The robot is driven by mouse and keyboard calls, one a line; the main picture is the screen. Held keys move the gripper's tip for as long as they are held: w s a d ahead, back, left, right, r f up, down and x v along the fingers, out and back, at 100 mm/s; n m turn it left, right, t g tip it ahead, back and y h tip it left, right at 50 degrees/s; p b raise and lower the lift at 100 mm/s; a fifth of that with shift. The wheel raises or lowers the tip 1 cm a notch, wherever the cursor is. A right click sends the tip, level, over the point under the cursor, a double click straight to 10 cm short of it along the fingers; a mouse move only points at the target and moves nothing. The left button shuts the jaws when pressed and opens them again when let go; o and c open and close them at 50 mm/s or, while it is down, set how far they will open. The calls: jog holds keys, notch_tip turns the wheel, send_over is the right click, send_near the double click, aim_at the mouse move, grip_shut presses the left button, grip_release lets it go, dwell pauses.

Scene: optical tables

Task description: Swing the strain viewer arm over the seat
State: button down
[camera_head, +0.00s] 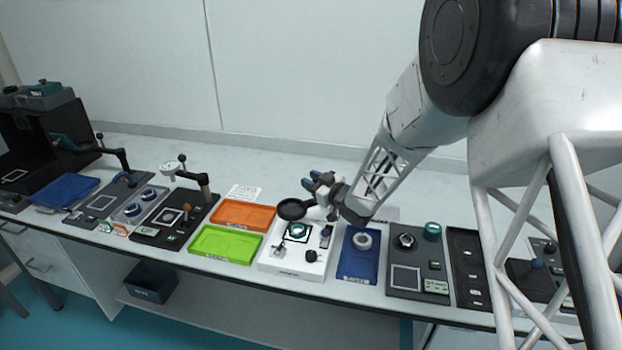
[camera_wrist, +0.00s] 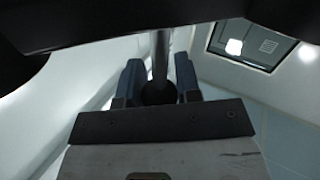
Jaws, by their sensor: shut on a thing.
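The strain viewer is a white base (camera_head: 283,264) near the bench middle, with a dark round viewer head (camera_head: 291,209) on its swing arm. The seat, a dark square holding a teal-rimmed round piece (camera_head: 298,230), is on the base. In the head view the dark head shows just behind and left of the seat, not covering it. My gripper (camera_head: 318,184) is behind the base, by the viewer arm. In the wrist view my gripper's blue fingers (camera_wrist: 159,84) are shut around a dark upright post (camera_wrist: 160,55). The finger contact is partly hidden.
A green tray (camera_head: 226,258) and an orange tray (camera_head: 243,228) lie left of the viewer. A blue tray (camera_head: 358,279) with a white ring stands close on its right, then a grey station (camera_head: 405,293). A microscope-like black stand (camera_head: 30,125) is far left. The bench behind is mostly clear.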

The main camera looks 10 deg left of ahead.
jog(key=shift+s+d+n+g+y, duration=0.2)
jog(key=shift+s+n+g+y, duration=0.15)
jog(key=shift+n+g, duration=0.4)
jog(key=shift+s+d+n+g+y, duration=0.25)
jog(key=shift+n+g+y, duration=0.15)
jog(key=shift+g, duration=0.65)
jog(key=c, duration=0.8)
grip_release()
jog(key=shift+d, duration=0.15)
jog(key=v, duration=0.7)
jog(key=shift+s+d, duration=0.15)
jog(key=shift+d, duration=0.1)
jog(key=shift+r, duration=0.15)
jog(key=shift+r, duration=2.35)
